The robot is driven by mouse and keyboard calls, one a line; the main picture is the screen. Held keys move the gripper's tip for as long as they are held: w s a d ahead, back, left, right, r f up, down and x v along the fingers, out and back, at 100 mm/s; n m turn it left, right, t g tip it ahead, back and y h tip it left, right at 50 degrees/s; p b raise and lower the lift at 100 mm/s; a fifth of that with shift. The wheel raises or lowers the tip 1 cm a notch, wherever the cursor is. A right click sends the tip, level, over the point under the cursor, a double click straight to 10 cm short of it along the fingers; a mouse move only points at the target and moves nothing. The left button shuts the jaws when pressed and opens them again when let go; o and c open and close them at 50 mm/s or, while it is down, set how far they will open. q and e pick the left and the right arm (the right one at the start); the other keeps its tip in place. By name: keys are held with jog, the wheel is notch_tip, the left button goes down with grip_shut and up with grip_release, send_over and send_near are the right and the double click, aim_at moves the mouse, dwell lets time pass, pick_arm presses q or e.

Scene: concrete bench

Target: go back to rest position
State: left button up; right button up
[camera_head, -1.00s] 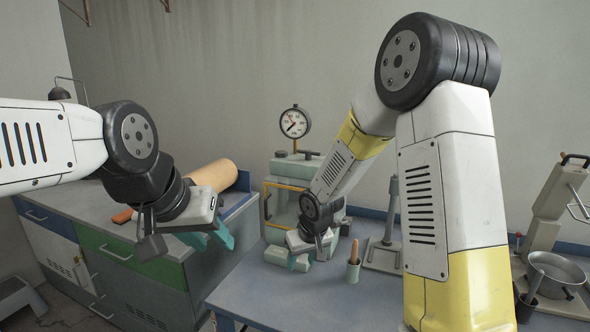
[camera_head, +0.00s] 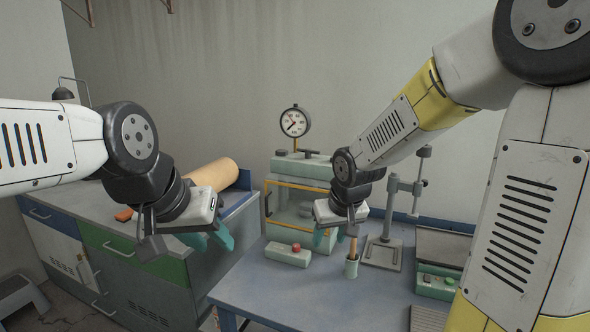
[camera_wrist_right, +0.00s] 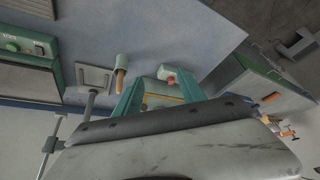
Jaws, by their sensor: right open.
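My left gripper (camera_head: 208,240) hangs at the left in the head view, in front of the green and grey cabinet. Its two teal fingers show apart with nothing between them. My right gripper (camera_head: 324,240) is in the air over the blue bench top, near the glass-fronted case, its teal fingers pointing down. In the right wrist view its fingers (camera_wrist_right: 158,88) are spread and empty. Part of the right gripper is hidden behind its own wrist in the head view.
The glass-fronted case (camera_head: 312,170) with a gauge (camera_head: 295,122) stands at the back. A box with a red button (camera_head: 288,257), a cup with a wooden handle (camera_head: 352,268) and a metal stand (camera_head: 383,253) are near the right gripper. The front of the bench (camera_head: 290,290) is clear.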

jog(key=s+d+r+m, duration=0.1)
jog(key=s+d+r, duration=0.2)
jog(key=s+r, duration=0.2)
jog(key=s+d+r+m+t, duration=0.1)
jog(key=s+r, duration=0.5)
jog(key=s, duration=0.6)
jog(key=shift+s+d+y, duration=0.25)
jog(key=shift+d+y, duration=0.15)
jog(key=shift+d, duration=0.5)
pick_arm(q)
jog(key=shift+w, duration=0.1)
pick_arm(e)
jog(key=shift+w, duration=0.1)
